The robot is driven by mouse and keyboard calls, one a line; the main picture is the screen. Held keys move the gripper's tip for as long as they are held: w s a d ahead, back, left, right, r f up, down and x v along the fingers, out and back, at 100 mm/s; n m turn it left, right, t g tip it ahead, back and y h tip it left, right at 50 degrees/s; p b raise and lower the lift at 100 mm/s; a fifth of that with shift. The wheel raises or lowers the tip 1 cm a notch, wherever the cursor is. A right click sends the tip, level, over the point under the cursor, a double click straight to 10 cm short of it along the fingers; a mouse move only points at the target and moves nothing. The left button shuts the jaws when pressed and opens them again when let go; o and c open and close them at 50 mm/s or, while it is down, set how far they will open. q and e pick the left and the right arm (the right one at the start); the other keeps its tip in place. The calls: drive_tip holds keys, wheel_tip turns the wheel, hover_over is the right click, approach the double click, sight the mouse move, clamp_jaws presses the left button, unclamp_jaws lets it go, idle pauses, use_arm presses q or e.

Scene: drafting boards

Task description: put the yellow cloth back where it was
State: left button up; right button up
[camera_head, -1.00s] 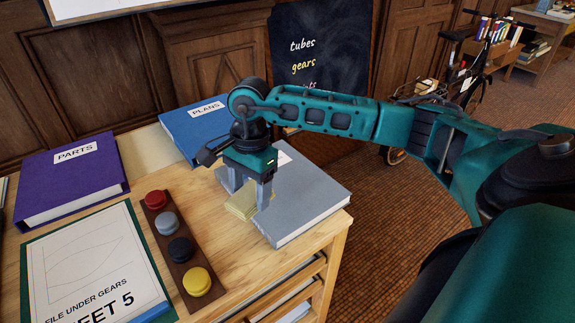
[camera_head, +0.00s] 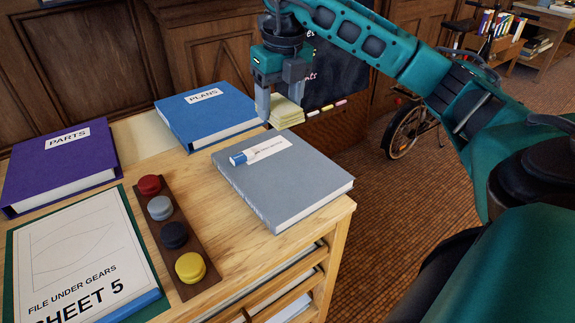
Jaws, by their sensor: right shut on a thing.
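The yellow cloth (camera_head: 287,114) is a folded pale-yellow pad, held between the fingers of my right gripper (camera_head: 275,100). It hangs in the air at or beyond the back corner of the grey binder (camera_head: 290,190), near the blackboard. I cannot tell its exact height. My right gripper is shut on it, with the fingers pointing down. The arm comes in from the right. My left gripper is not in view.
A blue PLANS binder (camera_head: 207,118), a purple PARTS binder (camera_head: 60,165), a strip of coloured knobs (camera_head: 174,234) and a sheet (camera_head: 75,265) lie on the wooden desktop (camera_head: 215,205). A blackboard (camera_head: 345,75) with a chalk ledge stands behind.

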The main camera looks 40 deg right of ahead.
drive_tip(key=m, duration=0.1)
drive_tip(key=d+r+m, duration=0.1)
drive_tip(key=m, duration=0.2)
drive_tip(key=shift+s+d+r+b, duration=0.25)
drive_tip(key=shift+d+r+b, duration=0.05)
drive_tip(key=shift+b, duration=0.05)
drive_tip(key=b, duration=0.3)
hover_over(287, 181)
drive_tip(key=f, duration=1.4)
drive_tip(key=shift+s+a+f, duration=0.1)
drive_tip(key=shift+s+f, duration=0.2)
drive_tip(key=shift+f, duration=0.55)
wheel_tip(287, 181, down, 4)
drive_tip(key=shift+f, duration=0.1)
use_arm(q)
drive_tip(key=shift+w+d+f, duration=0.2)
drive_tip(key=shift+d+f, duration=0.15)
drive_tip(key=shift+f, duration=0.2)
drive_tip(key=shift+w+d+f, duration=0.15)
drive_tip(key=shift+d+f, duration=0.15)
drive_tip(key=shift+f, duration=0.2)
use_arm(e)
drive_tip(key=shift+f, duration=0.1)
drive_tip(key=o, duration=0.9)
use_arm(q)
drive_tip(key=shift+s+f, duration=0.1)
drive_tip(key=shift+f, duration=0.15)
use_arm(e)
drive_tip(key=shift+o, duration=0.2)
